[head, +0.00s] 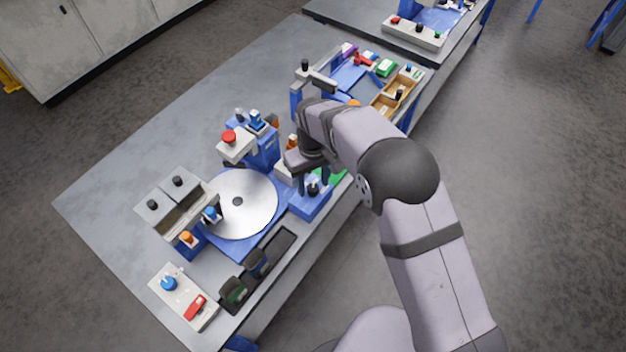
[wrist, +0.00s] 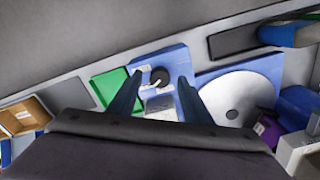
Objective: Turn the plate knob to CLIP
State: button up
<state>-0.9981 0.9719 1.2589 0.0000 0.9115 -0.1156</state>
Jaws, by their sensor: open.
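A black knob (head: 313,187) stands on a blue box (head: 308,203) near the front edge of the bench, beside the large metal disc. I take it as the plate knob. In the wrist view the knob (wrist: 159,77) has a pale pointer mark, and a light label plate lies by it; any lettering is too small to read. My gripper (head: 312,182) is open and points down over the blue box. In the wrist view its fingers (wrist: 158,82) stand on either side of the knob with gaps. I cannot tell whether the fingertips reach its height.
The round metal disc (head: 237,203) lies left of the blue box. A green tray (wrist: 109,88) sits on its other side. A red-button post (head: 229,137) stands behind. A black tray (head: 270,258) lies along the front edge. Wooden bins (head: 392,97) stand farther right.

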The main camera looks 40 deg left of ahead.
jog(key=shift+f, duration=0.4)
jog(key=c, duration=1.1)
jog(key=shift+o, duration=0.2)
jog(key=shift+m, duration=0.3)
jog(key=m+b, duration=0.2)
jog(key=m, duration=0.3)
jog(key=m+b, duration=0.1)
jog(key=m, duration=0.5)
jog(key=shift+b, duration=0.3)
jog(key=shift+m, duration=0.3)
